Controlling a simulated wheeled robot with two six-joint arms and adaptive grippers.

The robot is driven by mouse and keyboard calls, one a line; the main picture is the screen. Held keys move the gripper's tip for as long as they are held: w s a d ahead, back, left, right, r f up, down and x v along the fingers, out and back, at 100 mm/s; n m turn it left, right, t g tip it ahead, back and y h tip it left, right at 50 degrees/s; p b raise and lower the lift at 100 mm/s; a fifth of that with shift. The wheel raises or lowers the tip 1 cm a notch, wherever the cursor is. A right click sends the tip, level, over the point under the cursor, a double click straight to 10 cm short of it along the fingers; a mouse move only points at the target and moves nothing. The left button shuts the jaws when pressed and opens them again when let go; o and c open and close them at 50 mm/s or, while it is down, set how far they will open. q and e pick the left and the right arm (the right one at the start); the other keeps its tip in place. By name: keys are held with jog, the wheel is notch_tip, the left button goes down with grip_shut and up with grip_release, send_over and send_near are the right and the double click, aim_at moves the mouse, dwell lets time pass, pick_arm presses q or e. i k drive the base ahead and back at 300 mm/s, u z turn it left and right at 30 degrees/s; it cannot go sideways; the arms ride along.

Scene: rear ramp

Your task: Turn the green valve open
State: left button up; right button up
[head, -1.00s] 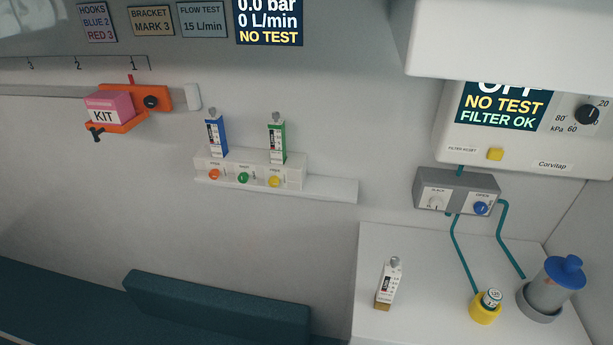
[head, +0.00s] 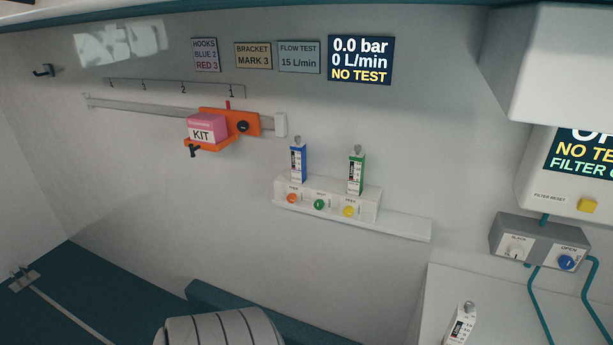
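The green valve is a small round green knob (head: 319,204) on the front of a white wall block (head: 369,204), between an orange knob (head: 292,198) and a yellow knob (head: 349,211). Small labels above the knobs are too small to read surely. A blue flowmeter (head: 298,163) and a green flowmeter (head: 356,172) stand upright on the block. The wall display (head: 360,60) reads 0.0 bar, 0 L/min, NO TEST. Neither of my grippers is in view.
An orange bracket (head: 250,122) with a pink KIT box (head: 206,129) sits on the wall rail to the left. A grey box (head: 538,238) with a blue knob is at right, above a white counter (head: 440,290). A teal bench (head: 75,280) is below.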

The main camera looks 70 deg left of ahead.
aim_at(319, 204)
jog(key=z, duration=0.1)
jog(key=k, duration=0.35)
jog(key=u, duration=0.85)
